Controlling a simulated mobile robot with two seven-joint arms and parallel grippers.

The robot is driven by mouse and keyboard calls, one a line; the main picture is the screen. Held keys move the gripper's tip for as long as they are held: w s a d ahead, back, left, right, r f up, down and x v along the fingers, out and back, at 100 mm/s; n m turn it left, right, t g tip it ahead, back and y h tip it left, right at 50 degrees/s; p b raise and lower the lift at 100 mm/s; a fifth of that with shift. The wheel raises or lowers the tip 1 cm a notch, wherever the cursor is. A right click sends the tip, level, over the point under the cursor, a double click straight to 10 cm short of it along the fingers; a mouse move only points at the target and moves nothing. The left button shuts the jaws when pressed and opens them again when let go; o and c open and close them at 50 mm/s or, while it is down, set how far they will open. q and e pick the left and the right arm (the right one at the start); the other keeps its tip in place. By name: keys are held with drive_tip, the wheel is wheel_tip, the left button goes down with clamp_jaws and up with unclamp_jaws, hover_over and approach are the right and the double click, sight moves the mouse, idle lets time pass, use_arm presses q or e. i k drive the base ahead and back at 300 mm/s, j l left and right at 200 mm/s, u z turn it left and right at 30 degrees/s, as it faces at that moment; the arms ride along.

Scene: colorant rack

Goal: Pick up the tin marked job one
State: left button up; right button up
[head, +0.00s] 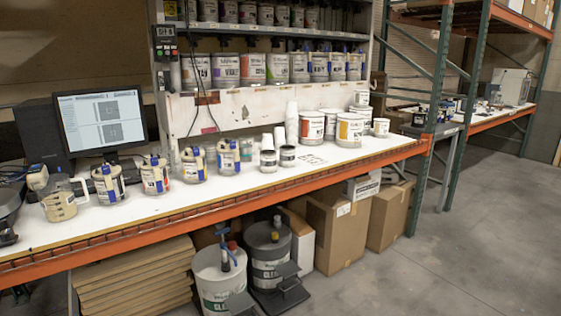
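No marking reading job one is legible at this size, so I cannot tell which tin it is. On the white bench stand a tin with an orange-red label (311,126) and a tin with a yellow label (349,130). Two small tins with dark bands, one on the left (268,160) and one on the right (287,156), stand nearer the front edge. Several clear containers with blue straps, one of them (228,158) near the small tins, line the bench to the left. Neither of my grippers is in view.
A monitor (100,120) and a glass jug (59,200) are at the left of the bench (185,210). A shelf of tins (225,70) rises behind. Buckets (218,275) and cardboard boxes (340,230) stand below. The floor (470,250) at right is clear.

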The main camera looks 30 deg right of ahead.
sight(268, 157)
drive_tip(key=i+l+z, duration=0.15)
drive_tip(key=l, duration=0.4)
drive_tip(key=i+l+z, duration=0.15)
drive_tip(key=i+l, duration=0.2)
drive_tip(key=l, duration=0.15)
drive_tip(key=i+l+z, duration=0.15)
drive_tip(key=i+l, duration=0.15)
drive_tip(key=l, duration=0.15)
drive_tip(key=i+l+z, duration=0.15)
drive_tip(key=i+l, duration=0.2)
drive_tip(key=l, duration=0.1)
